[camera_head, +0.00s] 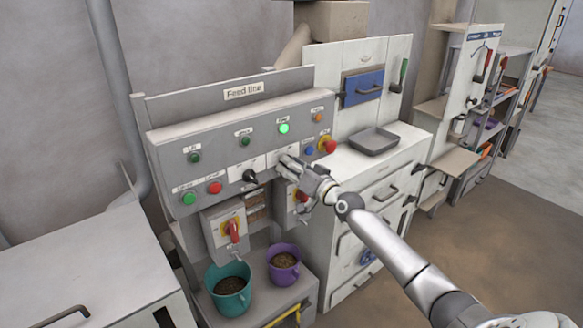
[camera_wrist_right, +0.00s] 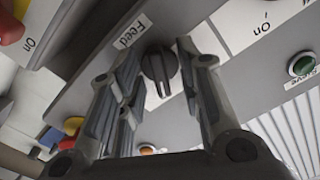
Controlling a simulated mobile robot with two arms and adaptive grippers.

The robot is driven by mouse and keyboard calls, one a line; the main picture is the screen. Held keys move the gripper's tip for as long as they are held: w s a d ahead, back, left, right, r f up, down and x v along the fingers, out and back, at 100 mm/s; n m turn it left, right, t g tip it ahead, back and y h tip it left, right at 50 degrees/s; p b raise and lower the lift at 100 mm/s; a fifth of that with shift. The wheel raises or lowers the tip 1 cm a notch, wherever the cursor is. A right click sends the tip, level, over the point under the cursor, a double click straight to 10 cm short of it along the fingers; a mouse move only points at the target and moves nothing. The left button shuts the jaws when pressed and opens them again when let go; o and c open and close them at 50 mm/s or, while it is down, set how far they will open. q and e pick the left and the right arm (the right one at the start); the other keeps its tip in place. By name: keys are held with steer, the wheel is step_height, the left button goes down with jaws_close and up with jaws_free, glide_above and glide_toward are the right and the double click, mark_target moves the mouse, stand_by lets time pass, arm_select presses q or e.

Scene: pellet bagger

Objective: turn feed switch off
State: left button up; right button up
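The feed switch (camera_wrist_right: 158,68) is a black rotary knob on the grey panel, beside a "Feed" label, in the right wrist view. Its ridge runs nearly up and down in that view. My right gripper (camera_wrist_right: 158,54) is open, with one finger on each side of the knob and narrow gaps that look clear of it. In the head view my right gripper (camera_head: 285,166) is at the panel front and hides this knob. A green lamp (camera_head: 284,128) above it is lit. My left gripper is not in view.
Another black knob (camera_head: 250,176) is just left of my gripper. A red emergency button (camera_head: 329,146) is to its right. Green (camera_head: 188,198) and red (camera_head: 215,187) push buttons are at the panel's left. Teal (camera_head: 230,287) and purple (camera_head: 284,266) buckets of pellets stand below.

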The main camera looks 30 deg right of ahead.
jaws_close()
steer(key=shift+f, duration=0.1)
steer(key=shift+d+n+b, duration=0.1)
steer(key=shift+n+b, duration=2.3)
steer(key=shift+n, duration=3.5)
jaws_free()
